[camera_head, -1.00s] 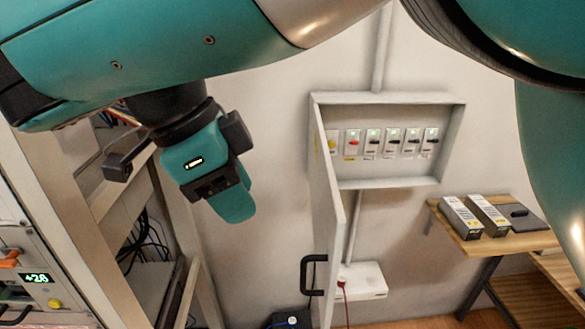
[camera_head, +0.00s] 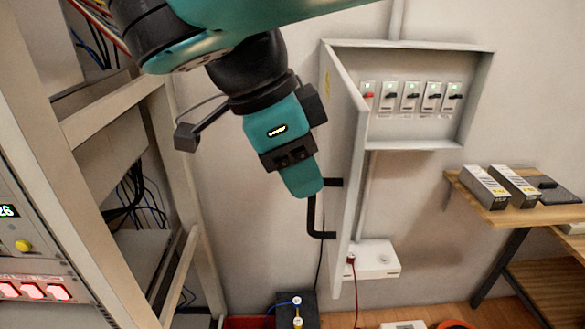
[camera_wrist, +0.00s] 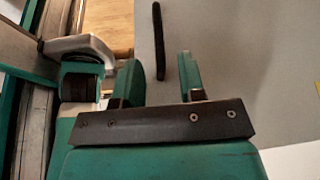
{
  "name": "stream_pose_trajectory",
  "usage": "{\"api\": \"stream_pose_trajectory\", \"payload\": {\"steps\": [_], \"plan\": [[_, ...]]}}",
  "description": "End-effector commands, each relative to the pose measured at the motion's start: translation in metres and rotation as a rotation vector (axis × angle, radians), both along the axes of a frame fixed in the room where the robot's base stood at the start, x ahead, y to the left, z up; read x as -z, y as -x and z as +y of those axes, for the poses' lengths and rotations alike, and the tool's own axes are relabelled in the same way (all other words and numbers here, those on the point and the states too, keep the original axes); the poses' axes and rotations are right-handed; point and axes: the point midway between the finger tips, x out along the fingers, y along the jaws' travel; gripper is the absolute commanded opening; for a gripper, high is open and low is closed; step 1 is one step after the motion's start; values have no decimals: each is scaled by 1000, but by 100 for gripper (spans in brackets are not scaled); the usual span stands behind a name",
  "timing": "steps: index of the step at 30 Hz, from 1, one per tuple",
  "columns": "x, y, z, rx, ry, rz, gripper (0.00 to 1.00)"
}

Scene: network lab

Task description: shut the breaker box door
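The grey breaker box (camera_head: 478,95) is mounted on the wall, with a row of breakers inside. Its door (camera_head: 345,160) stands wide open on the left side, pointing out towards me. The black bar handle (camera_head: 312,215) is on the door's left face, near its free edge. My gripper (camera_head: 306,192) is beside the handle, its tip overlapping the upper part in the head view. In the wrist view my gripper (camera_wrist: 158,64) has its two fingers apart. The handle (camera_wrist: 158,38) shows ahead of the gap, close to the fingertips; contact cannot be told. The door (camera_wrist: 225,50) fills the right side there.
A metal rack (camera_head: 90,200) with cables stands close on the left. A wooden shelf (camera_head: 500,215) with grey boxes is at the right. A white wall box (camera_head: 375,262) with a red plug sits below the breaker box. A black box (camera_head: 290,310) is on the floor.

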Motion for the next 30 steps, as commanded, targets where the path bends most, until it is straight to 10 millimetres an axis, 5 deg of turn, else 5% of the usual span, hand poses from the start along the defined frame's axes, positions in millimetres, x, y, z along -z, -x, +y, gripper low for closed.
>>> {"api": "stream_pose_trajectory", "payload": {"steps": [1,7,20,26,30], "plan": [[16,0,-4,1,0,1,37],[37,-1,-14,1,1,0,37],[43,-1,-18,0,0,0,37],[42,-1,-17,0,0,0,0],[42,-2,-17,0,0,0,0]]}}
